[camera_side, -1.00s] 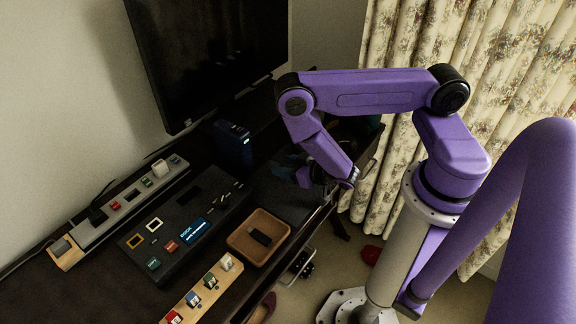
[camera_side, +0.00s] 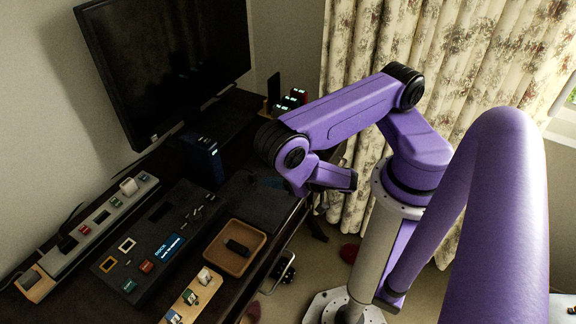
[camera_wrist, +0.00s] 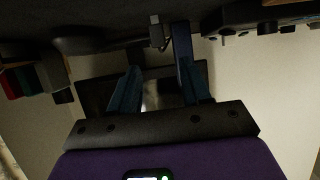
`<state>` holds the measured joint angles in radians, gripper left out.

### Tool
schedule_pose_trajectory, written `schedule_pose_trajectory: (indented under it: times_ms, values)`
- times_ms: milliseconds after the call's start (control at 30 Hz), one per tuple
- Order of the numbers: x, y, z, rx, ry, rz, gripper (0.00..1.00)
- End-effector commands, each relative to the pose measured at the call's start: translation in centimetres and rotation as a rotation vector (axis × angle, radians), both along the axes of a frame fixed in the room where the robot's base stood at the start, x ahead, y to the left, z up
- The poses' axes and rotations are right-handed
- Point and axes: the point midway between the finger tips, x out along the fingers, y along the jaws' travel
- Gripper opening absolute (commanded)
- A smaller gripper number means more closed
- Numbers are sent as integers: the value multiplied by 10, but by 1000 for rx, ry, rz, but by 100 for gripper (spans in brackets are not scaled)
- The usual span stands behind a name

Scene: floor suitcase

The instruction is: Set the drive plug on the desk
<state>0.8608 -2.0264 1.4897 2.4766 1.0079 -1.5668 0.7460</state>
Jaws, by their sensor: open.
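A small dark stick, which looks like the drive plug (camera_side: 237,247), lies in a square wooden tray (camera_side: 209,256) on the dark desk (camera_side: 60,309) in the side view. My gripper (camera_wrist: 158,52) shows two blue fingers spread apart in the wrist view, with nothing clearly held between them. A small plug-like piece with a grey tip (camera_wrist: 155,28) appears near the fingertips there; I cannot tell whether it is the same stick.
A dark panel (camera_side: 171,222) with coloured sockets and a small screen lies left of the tray. A grey strip (camera_side: 100,216) with plugs runs along the wall. A wooden rail (camera_side: 190,299) with several plugs lies in front. A blue box (camera_side: 203,161) and monitor (camera_side: 165,60) stand behind.

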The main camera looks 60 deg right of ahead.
Motion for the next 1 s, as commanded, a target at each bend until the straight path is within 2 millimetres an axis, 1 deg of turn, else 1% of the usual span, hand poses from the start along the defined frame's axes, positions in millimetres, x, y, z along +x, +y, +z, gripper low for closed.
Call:
schedule_pose_trajectory:
  times_ms: [67,167,333,467,600,733,867,1000]
  values:
    - [0,7,-1,19,36,-12,47]
    - [-1,24,-4,51,129,-29,47]
    - [-12,67,-4,100,358,-8,47]
    - [-28,100,7,114,527,63,47]
    - [-49,131,30,98,688,183,47]
    - [-71,149,59,57,811,321,47]
    - [-93,157,93,-14,902,472,47]
    - [-114,150,131,-122,966,637,47]
